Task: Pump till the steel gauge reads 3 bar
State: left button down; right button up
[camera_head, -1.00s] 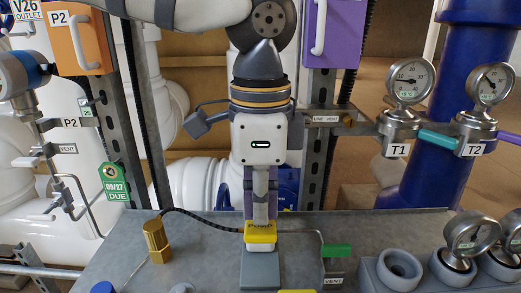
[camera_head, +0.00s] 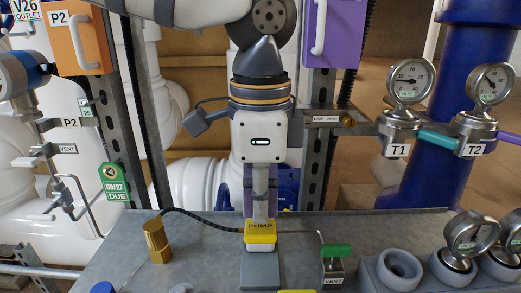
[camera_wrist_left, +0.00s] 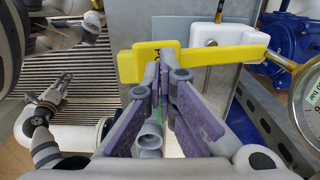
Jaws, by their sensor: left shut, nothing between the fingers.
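The yellow pump handle (camera_head: 260,236), lettered PUMP, is at the bench's middle above a grey block. My left gripper (camera_head: 261,213) points down right at it, shut and empty. In the left wrist view the fingertips (camera_wrist_left: 161,72) meet the yellow handle (camera_wrist_left: 138,66); I cannot tell how firmly they touch. Steel-rimmed gauges T1 (camera_head: 409,79) and T2 (camera_head: 490,86) stand on posts at the right. Another steel-rimmed gauge (camera_head: 472,234) sits tilted on the bench. I cannot tell which one the task means, and the readings are too small to make out.
A green-handled VENT valve (camera_head: 336,251) stands right of the pump. A brass fitting (camera_head: 156,240) with a black hose is left of it. A grey holder with an empty round socket (camera_head: 399,268) is at the right. Steel uprights stand behind the bench.

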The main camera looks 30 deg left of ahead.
aim_at(261, 226)
pick_arm(q)
jog(key=shift+r, duration=0.25)
dwell(0.6)
dwell(1.4)
jog(key=shift+f, duration=2.55)
jog(key=shift+r, duration=2.6)
